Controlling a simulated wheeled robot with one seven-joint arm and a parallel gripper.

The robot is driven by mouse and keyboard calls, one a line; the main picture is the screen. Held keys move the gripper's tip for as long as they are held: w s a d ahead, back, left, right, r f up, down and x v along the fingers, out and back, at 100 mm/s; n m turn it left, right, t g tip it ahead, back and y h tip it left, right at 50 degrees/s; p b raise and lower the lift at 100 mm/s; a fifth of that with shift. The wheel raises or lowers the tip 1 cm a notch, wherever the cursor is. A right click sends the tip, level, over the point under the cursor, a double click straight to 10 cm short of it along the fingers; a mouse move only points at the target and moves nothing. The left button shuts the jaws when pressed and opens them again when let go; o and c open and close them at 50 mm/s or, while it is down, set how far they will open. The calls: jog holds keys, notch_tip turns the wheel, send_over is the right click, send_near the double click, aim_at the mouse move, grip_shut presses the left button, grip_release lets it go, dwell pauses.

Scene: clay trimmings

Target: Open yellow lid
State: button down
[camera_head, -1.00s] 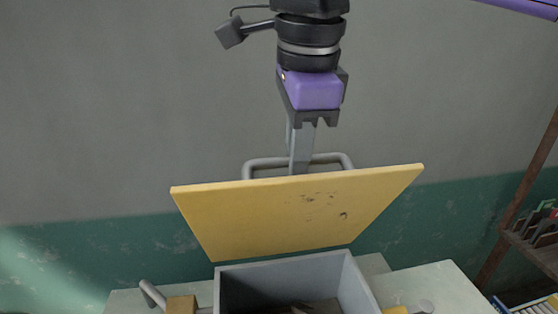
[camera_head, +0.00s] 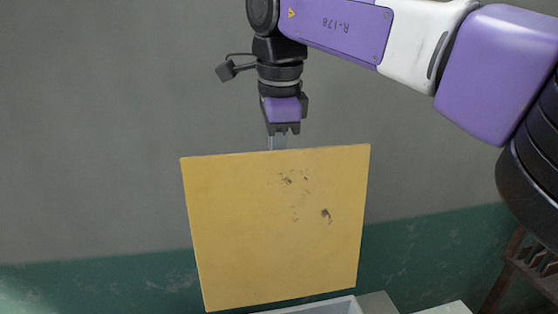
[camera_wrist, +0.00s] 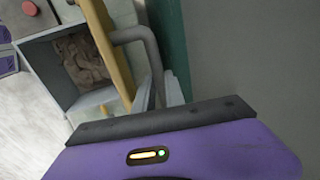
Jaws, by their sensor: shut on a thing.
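The yellow lid (camera_head: 275,235) stands raised, near upright, at the back of a grey box (camera_head: 325,307); its dark-smudged underside faces the head camera. In the wrist view the lid (camera_wrist: 108,50) shows edge-on, with its grey bar handle (camera_wrist: 148,52) on the far side from the opening. The open box (camera_wrist: 52,62) holds crumpled brown clay trimmings (camera_wrist: 85,62).
A grey wall (camera_head: 90,120) with a green lower band (camera_head: 90,285) stands close behind the lid. A wooden shelf (camera_head: 530,265) is at the right. A red round knob (camera_wrist: 30,8) shows at the wrist view's upper left corner.

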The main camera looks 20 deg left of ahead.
jog(key=shift+w+a+f, duration=0.1)
jog(key=shift+w+a, duration=0.2)
jog(key=shift+w, duration=0.35)
jog(key=c, duration=1.4)
grip_release()
jog(key=shift+s+d+r, duration=0.15)
jog(key=shift+s+r, duration=0.05)
jog(key=shift+r, duration=1.1)
jog(key=shift+s+d+r, duration=0.1)
jog(key=shift+s+r, duration=0.15)
jog(key=shift+r, duration=1)
jog(key=shift+s+d+r, duration=0.15)
jog(key=shift+s+r, duration=0.05)
jog(key=shift+r, duration=1.1)
